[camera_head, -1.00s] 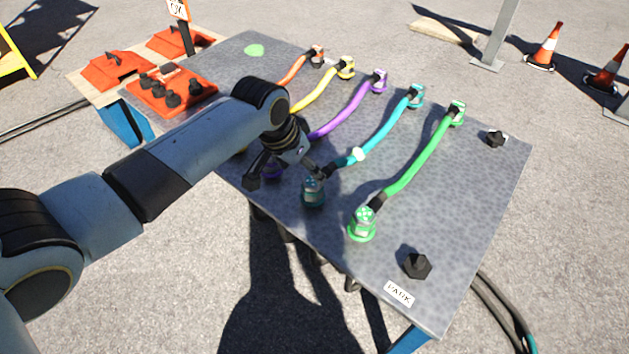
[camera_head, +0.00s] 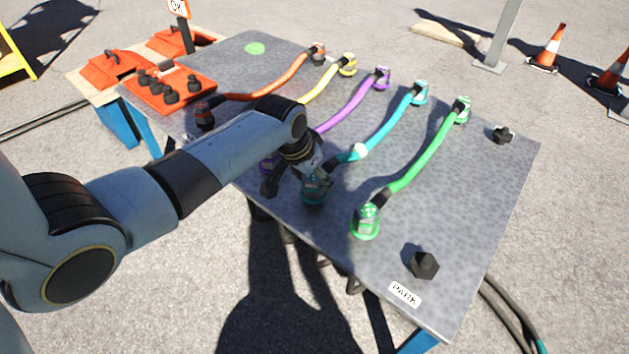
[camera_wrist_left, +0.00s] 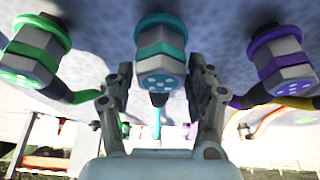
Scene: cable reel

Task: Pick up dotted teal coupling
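The dotted teal coupling (camera_head: 314,190) stands at the near edge of the grey table, at the end of a teal cable (camera_head: 385,125). In the left wrist view the teal coupling (camera_wrist_left: 160,62) shows pale dots on its end face. My left gripper (camera_head: 297,178) is at the coupling, partly covering it in the head view. In the left wrist view its two fingers (camera_wrist_left: 160,92) are open, one on each side of the coupling, with a gap visible. I cannot tell whether either finger touches it. My right gripper is not in view.
A green coupling (camera_head: 366,222) stands to the right and a purple coupling (camera_wrist_left: 283,62) stands on the other side, both close by. Orange (camera_head: 203,117) and yellow (camera_head: 348,64) couplings, black knobs (camera_head: 424,265) and a PARK label (camera_head: 405,294) are also on the table.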

